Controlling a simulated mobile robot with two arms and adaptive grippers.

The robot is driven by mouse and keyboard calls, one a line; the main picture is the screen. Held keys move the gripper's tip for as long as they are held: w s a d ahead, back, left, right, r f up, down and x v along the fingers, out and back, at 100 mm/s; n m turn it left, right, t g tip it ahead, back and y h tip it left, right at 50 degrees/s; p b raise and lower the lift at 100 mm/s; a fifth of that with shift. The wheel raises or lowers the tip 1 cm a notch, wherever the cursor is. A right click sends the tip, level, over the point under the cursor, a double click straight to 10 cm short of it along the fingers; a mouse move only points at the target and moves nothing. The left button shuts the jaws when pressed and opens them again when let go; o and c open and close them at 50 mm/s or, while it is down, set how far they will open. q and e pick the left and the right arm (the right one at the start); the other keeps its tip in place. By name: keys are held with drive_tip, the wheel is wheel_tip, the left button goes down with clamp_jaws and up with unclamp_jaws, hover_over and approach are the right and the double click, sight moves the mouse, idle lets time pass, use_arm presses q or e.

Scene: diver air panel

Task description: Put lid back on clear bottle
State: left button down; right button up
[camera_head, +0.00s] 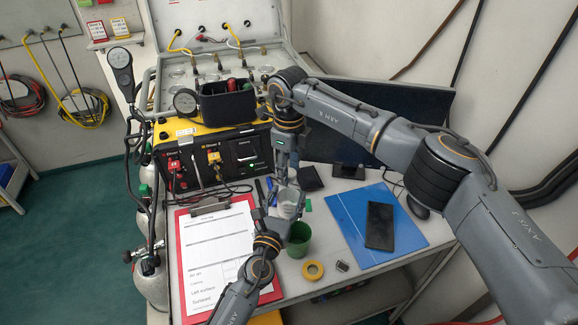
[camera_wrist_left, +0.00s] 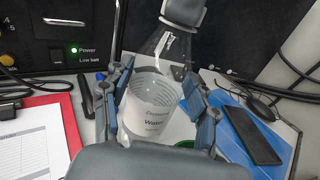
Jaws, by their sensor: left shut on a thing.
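The clear bottle (camera_head: 289,203) stands upright on the desk in front of the black and yellow panel. In the left wrist view the bottle (camera_wrist_left: 150,105) shows a white label reading "Water" and a clear tapering top. My left gripper (camera_head: 283,213) is shut around its body; its fingers (camera_wrist_left: 158,118) lie on either side. My right gripper (camera_head: 284,180) points down from above, close over the bottle's top.
A green cup (camera_head: 299,240), a yellow tape roll (camera_head: 313,271) and a small dark item (camera_head: 342,266) are close in front. A red clipboard (camera_head: 181,255) lies left. A blue folder (camera_head: 352,222) with a black phone (camera_head: 380,226) lies right. The air panel (camera_head: 238,150) stands behind.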

clamp_jaws()
drive_tip(key=o, duration=0.5)
unclamp_jaws()
wheel_tip(320, 180, up, 12)
use_arm(q)
drive_tip(key=shift+c, duration=1.6)
unclamp_jaws()
